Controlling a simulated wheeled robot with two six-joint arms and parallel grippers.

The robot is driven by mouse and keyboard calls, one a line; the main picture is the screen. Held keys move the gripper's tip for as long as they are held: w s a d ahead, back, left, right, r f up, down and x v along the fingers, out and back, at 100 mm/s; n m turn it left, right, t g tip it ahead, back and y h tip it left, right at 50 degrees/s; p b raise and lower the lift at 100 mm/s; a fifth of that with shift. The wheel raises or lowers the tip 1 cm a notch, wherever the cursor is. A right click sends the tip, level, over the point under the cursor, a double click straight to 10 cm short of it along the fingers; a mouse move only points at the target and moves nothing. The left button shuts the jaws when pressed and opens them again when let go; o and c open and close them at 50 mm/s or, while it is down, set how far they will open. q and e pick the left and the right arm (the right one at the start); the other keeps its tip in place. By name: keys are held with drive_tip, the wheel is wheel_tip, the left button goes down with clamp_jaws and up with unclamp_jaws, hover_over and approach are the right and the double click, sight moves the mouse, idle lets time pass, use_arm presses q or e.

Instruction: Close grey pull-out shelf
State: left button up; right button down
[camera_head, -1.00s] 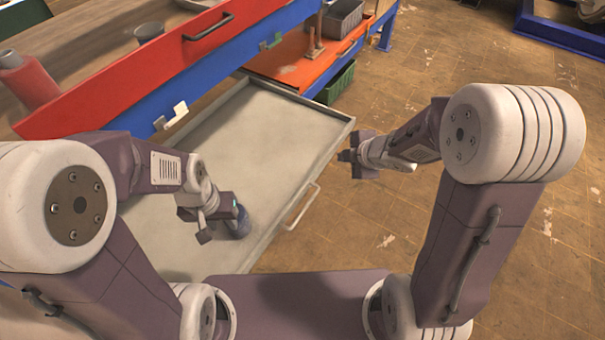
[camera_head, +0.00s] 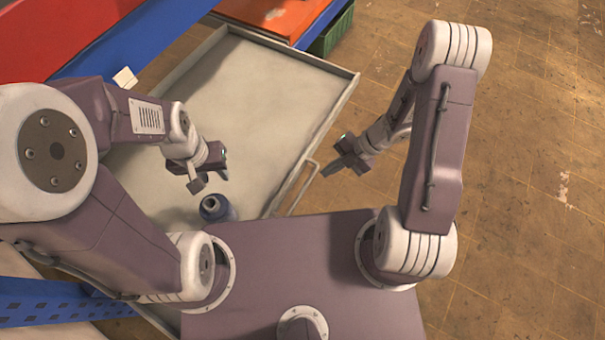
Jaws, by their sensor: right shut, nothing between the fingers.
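The grey pull-out shelf (camera_head: 255,95) is pulled out from under the blue and red workbench. It is a shallow tray with a low rim and a bar handle (camera_head: 298,188) on its right side. My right gripper (camera_head: 338,168) is shut and empty, just to the right of the shelf's handle edge; I cannot tell whether it touches the handle. My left gripper (camera_head: 208,180) is over the shelf's near part. Its fingers are small in view, and I cannot tell their opening. A dark blue round object (camera_head: 217,208) is on the shelf below the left gripper.
The red drawer front (camera_head: 50,35) and blue bench edge (camera_head: 150,40) are at the upper left. An orange shelf (camera_head: 275,15) and a green crate (camera_head: 332,30) are at the top. The brown tiled floor (camera_head: 530,190) on the right is clear.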

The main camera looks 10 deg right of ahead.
sight(306, 186)
drive_tip(key=b+x, duration=0.3)
drive_tip(key=x, duration=0.5)
drive_tip(key=shift+s+f, duration=0.1)
drive_tip(key=shift+w+a+r, duration=0.15)
drive_tip(key=shift+w+a, duration=0.25)
drive_tip(key=shift+a, duration=0.1)
drive_tip(key=shift+w+a+r, duration=0.15)
drive_tip(key=shift+w+a, duration=0.3)
drive_tip(key=shift+a, duration=0.05)
drive_tip(key=shift+w+a, duration=0.4)
drive_tip(key=shift+a, duration=0.1)
drive_tip(key=shift+r, duration=0.1)
